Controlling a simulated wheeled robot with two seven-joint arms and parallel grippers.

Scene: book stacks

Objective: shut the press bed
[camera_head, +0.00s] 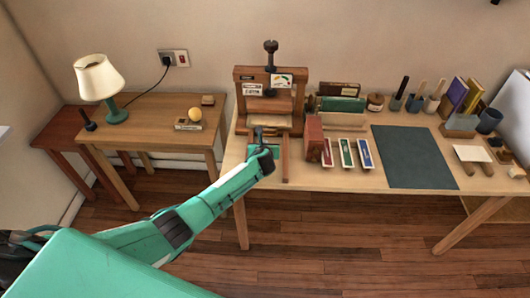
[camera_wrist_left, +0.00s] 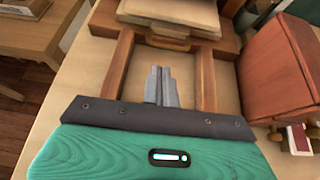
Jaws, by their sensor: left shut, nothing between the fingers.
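The wooden book press (camera_head: 270,92) stands at the left end of the long workbench, with a dark screw and knob on top. Its bed (camera_head: 270,122) shows as a pale board at the front of the frame; in the left wrist view the bed (camera_wrist_left: 170,12) has a brown handle (camera_wrist_left: 168,42) on its front edge. Two wooden rails run forward from it. My left gripper (camera_head: 258,133) is shut and empty between the rails; in the wrist view its fingertips (camera_wrist_left: 160,70) point at the handle, apart from it. My right gripper is not in view.
A reddish-brown block (camera_head: 313,138) stands just right of the rails. Several small coloured books and trays lie beyond it. A dark mat (camera_head: 414,156) covers the bench middle. A side table (camera_head: 150,118) with a lamp (camera_head: 100,85) stands left, across a gap.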

